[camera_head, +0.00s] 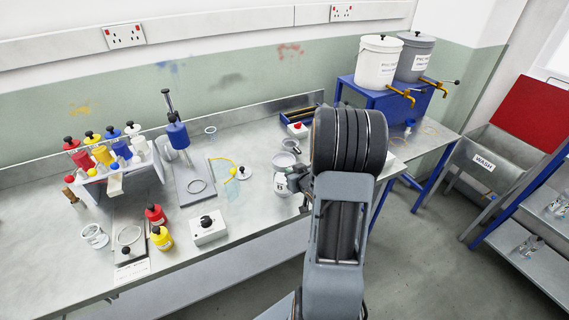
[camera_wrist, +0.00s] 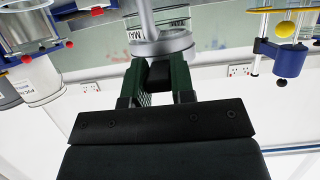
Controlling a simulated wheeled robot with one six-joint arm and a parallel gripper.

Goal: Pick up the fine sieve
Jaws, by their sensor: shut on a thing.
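My gripper (camera_wrist: 160,76) is shut in the wrist view, its green-padded fingers on either side of a dark handle block. The block joins a grey round rim, which I take to be the fine sieve (camera_wrist: 163,46). A grey post stands in front of part of the rim, and I cannot tell whether they touch. In the head view my gripper (camera_head: 297,179) is at the right part of the bench, mostly hidden by my arm. It is beside a white labelled pot (camera_head: 280,183). I cannot clearly tell the sieve from the round grey items there.
A rack of coloured bottles (camera_head: 105,158), a blue-topped stand (camera_head: 178,135) and a white switch box (camera_head: 208,229) are on the bench to the left. Two buckets with taps, one white (camera_head: 377,62), stand on a blue stand behind. A wash sink (camera_head: 483,163) is at right.

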